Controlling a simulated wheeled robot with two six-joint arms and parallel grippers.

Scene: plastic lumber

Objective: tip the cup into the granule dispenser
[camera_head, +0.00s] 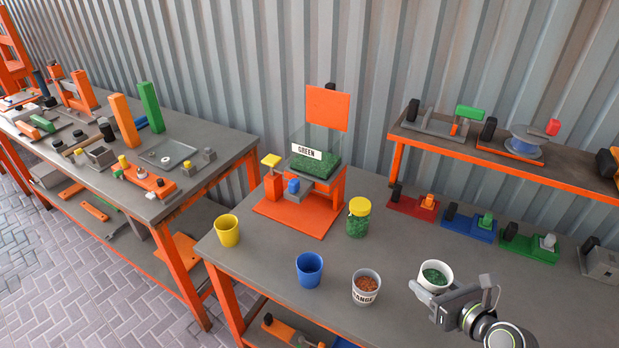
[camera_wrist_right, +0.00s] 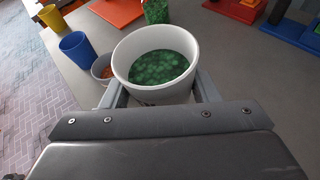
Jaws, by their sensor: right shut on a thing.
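A white cup (camera_head: 436,276) with green granules stands upright at the front right of the table. My right gripper (camera_head: 440,296) is shut on this cup. In the right wrist view the cup (camera_wrist_right: 152,85) sits between the two fingers, its granules well below the rim. I cannot tell whether it touches the table. The granule dispenser (camera_head: 314,165), with an orange frame, a raised orange lid, a clear hopper labelled GREEN and green granules inside, stands at the back left of the table, away from the cup. My left gripper is not in view.
A yellow cup (camera_head: 227,231), a blue cup (camera_head: 309,269) and a cup of orange granules (camera_head: 366,287) stand left of my gripper. A yellow-lidded jar (camera_head: 358,218) of green granules stands beside the dispenser. Coloured fixtures (camera_head: 470,223) line the back right under a shelf (camera_head: 500,155).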

